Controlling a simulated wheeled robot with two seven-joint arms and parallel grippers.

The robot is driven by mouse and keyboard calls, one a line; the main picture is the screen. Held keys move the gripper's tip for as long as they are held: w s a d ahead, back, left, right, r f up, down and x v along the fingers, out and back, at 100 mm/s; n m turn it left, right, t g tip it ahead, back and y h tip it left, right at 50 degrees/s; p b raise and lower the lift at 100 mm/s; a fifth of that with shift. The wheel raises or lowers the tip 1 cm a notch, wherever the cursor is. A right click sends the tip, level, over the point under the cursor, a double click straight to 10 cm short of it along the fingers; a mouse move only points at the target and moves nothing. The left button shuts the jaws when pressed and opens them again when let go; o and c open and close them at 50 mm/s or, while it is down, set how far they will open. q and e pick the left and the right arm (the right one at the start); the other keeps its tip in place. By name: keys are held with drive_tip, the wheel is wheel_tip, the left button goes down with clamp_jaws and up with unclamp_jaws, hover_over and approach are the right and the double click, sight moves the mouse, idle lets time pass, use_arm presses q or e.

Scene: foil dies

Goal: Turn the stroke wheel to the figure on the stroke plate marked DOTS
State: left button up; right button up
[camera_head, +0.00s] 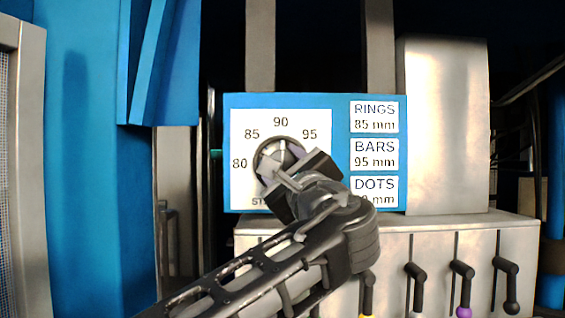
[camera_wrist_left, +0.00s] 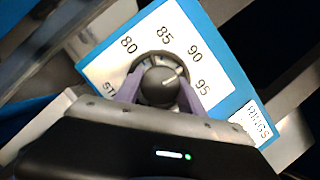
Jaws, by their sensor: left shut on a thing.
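The stroke wheel (camera_wrist_left: 158,88) is a dark round knob in the middle of the white dial plate (camera_head: 240,118), which reads 80, 85, 90 and 95. My left gripper (camera_head: 283,168) is shut on the wheel, with a finger on each side of it in the left wrist view (camera_wrist_left: 160,92). A pale mark on the wheel points roughly toward 90 there; its exact setting is hard to read. The DOTS label (camera_head: 374,185) sits at the plate's lower right. Its figure ends in 0 mm; the first digit is hidden behind my gripper. My right gripper is out of view.
The RINGS label (camera_head: 374,117) reads 85 mm and the BARS label (camera_head: 374,154) reads 95 mm. Several levers (camera_head: 462,285) stand on the metal front below right. A blue panel (camera_head: 85,150) rises at the left.

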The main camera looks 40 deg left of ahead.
use_arm(q)
drive_tip(key=shift+f+n+g, duration=0.15)
drive_tip(key=shift+n+g, duration=0.25)
drive_tip(key=shift+n, duration=0.2)
drive_tip(key=o, duration=1.4)
drive_tip(key=shift+c, duration=0.2)
